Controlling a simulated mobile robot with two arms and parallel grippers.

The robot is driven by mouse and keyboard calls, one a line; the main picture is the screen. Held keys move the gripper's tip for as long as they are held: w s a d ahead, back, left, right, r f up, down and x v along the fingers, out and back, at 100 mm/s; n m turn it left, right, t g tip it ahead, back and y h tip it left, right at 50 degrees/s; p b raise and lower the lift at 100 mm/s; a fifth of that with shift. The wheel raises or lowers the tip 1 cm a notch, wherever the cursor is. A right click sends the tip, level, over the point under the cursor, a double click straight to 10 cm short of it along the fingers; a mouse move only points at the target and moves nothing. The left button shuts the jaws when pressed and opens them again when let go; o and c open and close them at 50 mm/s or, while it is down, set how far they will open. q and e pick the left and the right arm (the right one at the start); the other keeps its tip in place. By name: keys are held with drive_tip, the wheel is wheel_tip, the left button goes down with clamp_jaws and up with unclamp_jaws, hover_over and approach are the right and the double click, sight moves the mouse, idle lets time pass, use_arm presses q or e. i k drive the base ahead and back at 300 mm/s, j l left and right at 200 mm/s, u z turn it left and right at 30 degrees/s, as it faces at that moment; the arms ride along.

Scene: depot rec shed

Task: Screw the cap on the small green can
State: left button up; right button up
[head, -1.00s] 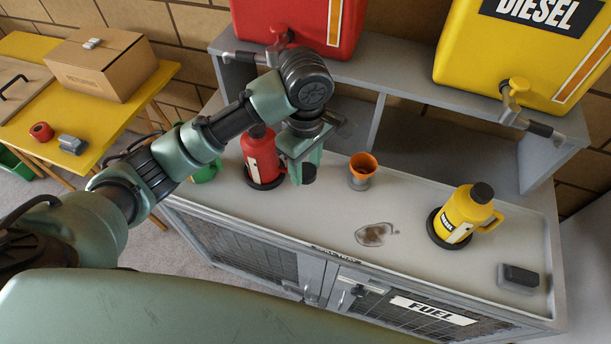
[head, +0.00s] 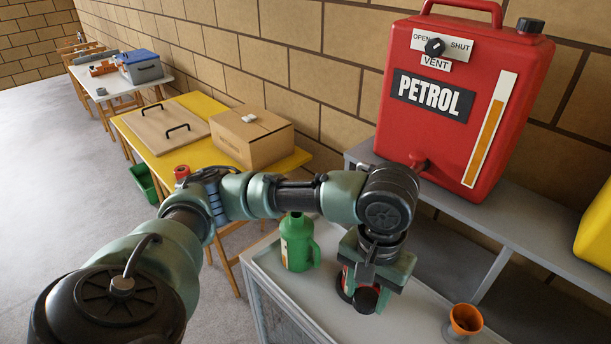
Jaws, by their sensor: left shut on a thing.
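The small green can (head: 298,249) stands upright at the left end of the grey bench top, with its handle on the right. Its upper end is close under my left arm in this view, and I see no black cap on it. My left gripper (head: 368,287) points down to the right of the green can, apart from it. It is shut on a black cap (head: 365,299), which shows below the fingers. My right gripper is not in view.
An orange funnel (head: 465,320) stands on the bench (head: 415,308) to the right. A big red petrol container (head: 455,105) sits on the grey shelf (head: 480,215) behind. A yellow table (head: 190,150) with a cardboard box (head: 252,138) is at the left.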

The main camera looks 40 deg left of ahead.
sight(298, 243)
drive_tip(key=k+u, duration=0.1)
drive_tip(key=u, duration=0.3)
drive_tip(key=k+u, duration=0.1)
drive_tip(key=u, duration=0.35)
drive_tip(key=j+u, duration=0.1)
drive_tip(key=u, duration=0.3)
drive_tip(key=k+j+u, duration=0.1)
drive_tip(key=u, duration=0.3)
